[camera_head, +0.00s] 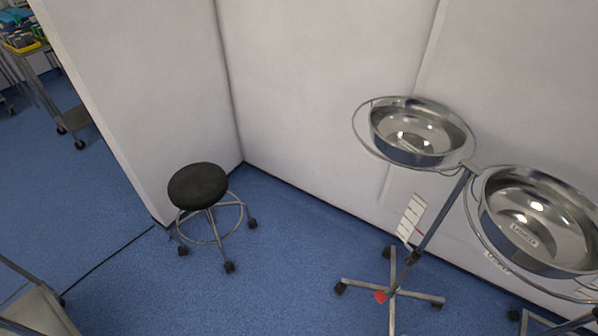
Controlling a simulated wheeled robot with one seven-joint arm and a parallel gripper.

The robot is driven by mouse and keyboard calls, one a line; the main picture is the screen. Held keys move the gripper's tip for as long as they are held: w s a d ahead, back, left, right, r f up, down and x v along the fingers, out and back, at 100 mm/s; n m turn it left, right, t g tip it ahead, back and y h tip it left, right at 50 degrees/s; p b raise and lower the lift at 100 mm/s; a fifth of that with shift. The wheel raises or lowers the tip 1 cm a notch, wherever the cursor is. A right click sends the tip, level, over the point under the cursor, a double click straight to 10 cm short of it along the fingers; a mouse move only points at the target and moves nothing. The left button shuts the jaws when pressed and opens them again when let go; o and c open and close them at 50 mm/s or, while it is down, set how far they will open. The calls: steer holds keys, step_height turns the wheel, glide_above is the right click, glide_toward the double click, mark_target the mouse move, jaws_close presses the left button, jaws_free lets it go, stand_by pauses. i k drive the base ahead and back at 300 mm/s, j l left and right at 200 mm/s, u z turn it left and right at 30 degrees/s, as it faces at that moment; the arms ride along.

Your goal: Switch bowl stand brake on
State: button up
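The bowl stand (430,232) is at the right of the head view, close to the white wall. It carries two steel bowls in wire rings, a left bowl (416,128) and a nearer right bowl (537,219). A white paper tag hangs on its pole. Its base (391,291) has several legs on dark castors. A small red tab (380,296), perhaps the brake pedal, sits low near the hub; whether it is up or down I cannot tell. More legs show at the lower right edge, partly cut off. My gripper is not in this view.
A black round stool (198,187) on castors stands in the corner, left of the stand. A metal trolley (38,312) is cut off at the lower left. A cart with a yellow tray (22,47) is far left. A dark cable crosses the floor. Blue floor (290,270) is free between stool and stand.

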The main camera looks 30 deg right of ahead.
mark_target(379, 295)
steer(key=k+z, duration=0.7)
steer(key=k, duration=0.15)
